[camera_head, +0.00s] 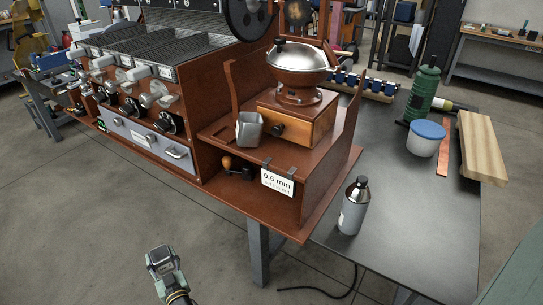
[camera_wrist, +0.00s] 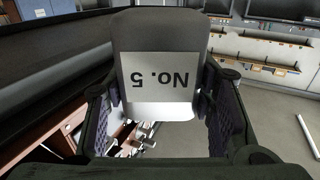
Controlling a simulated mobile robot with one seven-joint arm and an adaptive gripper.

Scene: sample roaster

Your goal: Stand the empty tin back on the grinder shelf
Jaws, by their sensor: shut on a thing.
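The tin (camera_wrist: 165,42) is dark grey with a white label reading "No. 5", upside down in the wrist view. My gripper (camera_wrist: 158,88) is shut on it, one finger on each side. In the head view my gripper (camera_head: 164,270) is at the bottom, over the floor, in front of and below the grinder shelf (camera_head: 222,136). The tin's opening and inside cannot be made out clearly. The grinder (camera_head: 298,83) stands on the shelf, with a grey cup-like container (camera_head: 249,129) at its left front.
A "0.6 mm" card (camera_head: 277,183) hangs on the shelf's front edge. A grey bottle (camera_head: 354,206) stands right of the shelf on the dark table (camera_head: 415,215). The roaster (camera_head: 150,115) is to the left. The shelf's front left corner looks bare.

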